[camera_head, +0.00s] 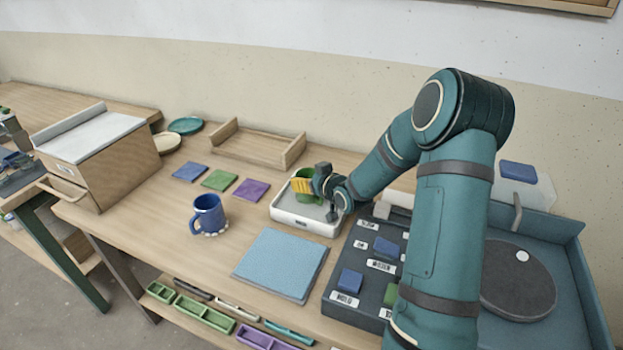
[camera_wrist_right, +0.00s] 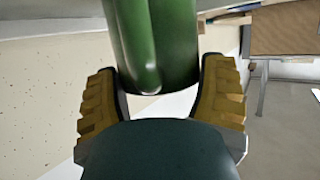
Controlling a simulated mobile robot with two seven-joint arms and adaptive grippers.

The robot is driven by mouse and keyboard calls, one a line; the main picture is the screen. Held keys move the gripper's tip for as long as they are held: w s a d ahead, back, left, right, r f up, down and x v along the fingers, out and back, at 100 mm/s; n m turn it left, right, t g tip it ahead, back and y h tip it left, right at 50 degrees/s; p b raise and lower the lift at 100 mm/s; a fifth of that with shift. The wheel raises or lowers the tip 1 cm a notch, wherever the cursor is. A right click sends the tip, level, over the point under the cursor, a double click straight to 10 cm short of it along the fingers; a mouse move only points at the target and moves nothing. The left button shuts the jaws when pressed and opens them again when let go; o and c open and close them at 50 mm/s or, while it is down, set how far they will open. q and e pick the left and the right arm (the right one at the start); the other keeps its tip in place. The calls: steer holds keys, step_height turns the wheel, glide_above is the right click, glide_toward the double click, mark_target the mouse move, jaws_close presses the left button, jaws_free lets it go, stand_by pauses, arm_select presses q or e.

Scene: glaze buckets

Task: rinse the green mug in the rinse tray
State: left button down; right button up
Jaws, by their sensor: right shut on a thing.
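The green mug (camera_head: 309,184) is in my right gripper (camera_head: 306,186), over the white rinse tray (camera_head: 290,216) on the table. In the right wrist view the mug (camera_wrist_right: 152,40) shows large between the yellow finger pads of my right gripper (camera_wrist_right: 160,95), which is shut on it. The gripper hides part of the mug in the head view, and I cannot tell whether the mug touches the tray's floor. My left gripper is not in view.
A blue mug (camera_head: 208,214) stands left of the tray. A light blue mat (camera_head: 282,264) lies in front. Blue, green (camera_head: 220,180) and purple (camera_head: 251,189) tiles lie behind the blue mug. A dark button panel (camera_head: 350,302) is right of the mat. A wooden tray (camera_head: 250,146) stands behind.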

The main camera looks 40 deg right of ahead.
steer(key=shift+s+d+r+p, duration=0.15)
steer(key=shift+s+r+p, duration=0.2)
steer(key=shift+r+p, duration=0.9)
steer(key=shift+s+d+r+p, duration=0.15)
steer(key=shift+s+r+p, duration=0.2)
steer(key=shift+r+p, duration=0.95)
steer(key=shift+s+d+r+p, duration=0.15)
steer(key=shift+s+r+p, duration=0.3)
steer(key=shift+r, duration=1.55)
steer(key=shift+w, duration=0.1)
steer(key=shift+w+a, duration=0.1)
